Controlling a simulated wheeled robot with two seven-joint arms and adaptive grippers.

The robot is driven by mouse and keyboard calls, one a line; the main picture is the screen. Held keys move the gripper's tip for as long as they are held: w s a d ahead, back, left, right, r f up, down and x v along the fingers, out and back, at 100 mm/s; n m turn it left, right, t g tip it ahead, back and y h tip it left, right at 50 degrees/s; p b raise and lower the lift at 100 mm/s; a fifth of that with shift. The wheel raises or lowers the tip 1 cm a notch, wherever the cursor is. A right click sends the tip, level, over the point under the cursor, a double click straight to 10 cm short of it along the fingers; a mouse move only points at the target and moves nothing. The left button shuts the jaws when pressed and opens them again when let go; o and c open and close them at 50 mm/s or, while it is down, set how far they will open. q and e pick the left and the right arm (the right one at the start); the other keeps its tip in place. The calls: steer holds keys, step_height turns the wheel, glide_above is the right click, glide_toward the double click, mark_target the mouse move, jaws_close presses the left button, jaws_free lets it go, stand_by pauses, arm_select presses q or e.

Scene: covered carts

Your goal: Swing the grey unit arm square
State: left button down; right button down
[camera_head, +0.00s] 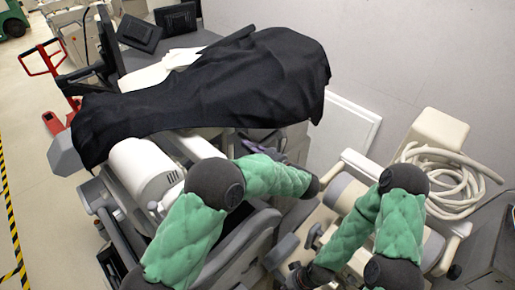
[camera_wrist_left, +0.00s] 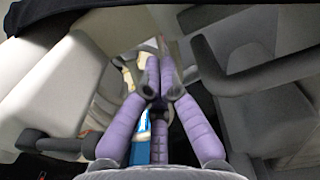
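I cannot tell for certain which part is the grey unit arm. Under the black cover (camera_head: 215,90) in the head view stands a grey and white unit with a white cylinder (camera_head: 143,170). Grey curved parts (camera_head: 235,250) lie below it. In the left wrist view a dark grey curved bar (camera_wrist_left: 250,82) runs along the right side, apart from the fingers. My left gripper (camera_head: 262,146) shows as purple fingers beyond my green forearm, partly hidden. In the wrist view its fingers (camera_wrist_left: 160,62) converge with tips close together; nothing clearly sits between them. My right gripper (camera_head: 296,277) is dark and largely hidden.
A beige cart (camera_head: 350,195) with a coiled white hose (camera_head: 450,182) stands at the right. A pale wall is behind. A red pallet truck (camera_head: 45,62) and open floor with yellow-black tape (camera_head: 10,225) lie at the left.

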mark_target(228, 132)
arm_select(q)
steer(key=p+x, duration=0.2)
steer(key=x, duration=0.4)
steer(key=shift+w+a+r, duration=0.1)
steer(key=shift+w+a, duration=0.1)
steer(key=shift+a, duration=0.1)
